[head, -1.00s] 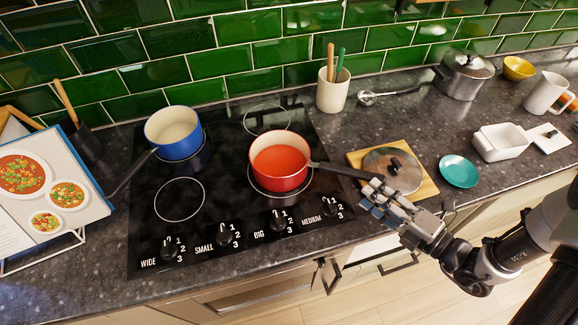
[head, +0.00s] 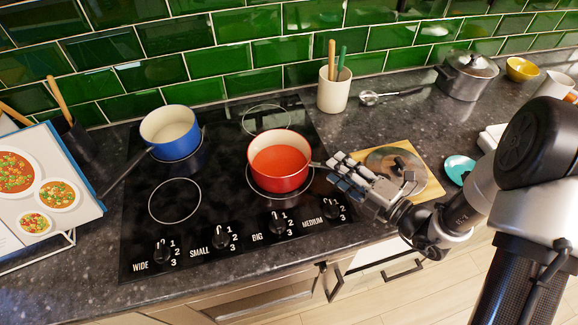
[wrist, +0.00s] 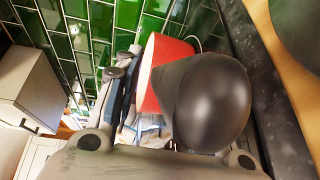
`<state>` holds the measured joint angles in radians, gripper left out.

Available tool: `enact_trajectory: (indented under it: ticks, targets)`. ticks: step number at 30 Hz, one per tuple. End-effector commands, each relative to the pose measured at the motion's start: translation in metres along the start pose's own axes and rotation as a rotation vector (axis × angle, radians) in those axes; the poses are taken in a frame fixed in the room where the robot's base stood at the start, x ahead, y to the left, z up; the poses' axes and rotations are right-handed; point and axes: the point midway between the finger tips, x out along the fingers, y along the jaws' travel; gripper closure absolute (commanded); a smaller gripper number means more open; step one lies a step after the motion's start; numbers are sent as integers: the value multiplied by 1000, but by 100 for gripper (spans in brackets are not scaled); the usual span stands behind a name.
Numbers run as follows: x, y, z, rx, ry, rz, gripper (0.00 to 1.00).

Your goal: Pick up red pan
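The red pan (head: 280,162) stands upright on the right part of the black hob, with its dark handle (head: 317,165) pointing right. My gripper (head: 338,172) is over the handle, close to the pan's right side, and hides most of it. In the wrist view the handle's rounded end (wrist: 212,100) looms large in front of my gripper (wrist: 166,150), with the red pan (wrist: 160,62) behind it. The two fingers show wide apart, one on each side of the handle. I cannot tell whether either touches it.
A blue pan (head: 170,132) stands on the hob's back left, its handle pointing front left. A board (head: 428,187) with a glass lid (head: 392,163) lies right of my gripper. A utensil pot (head: 333,92) stands behind. A recipe book (head: 45,185) is at left.

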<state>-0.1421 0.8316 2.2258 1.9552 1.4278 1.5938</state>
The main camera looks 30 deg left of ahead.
Motion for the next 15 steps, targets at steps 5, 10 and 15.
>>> enact_trajectory:
  ticks: [5,10,15]
  targets:
    - [0,0,0,0,0,0,67]
    - [-1,0,0,0,0,0,78]
    - [-1,0,0,0,0,0,90]
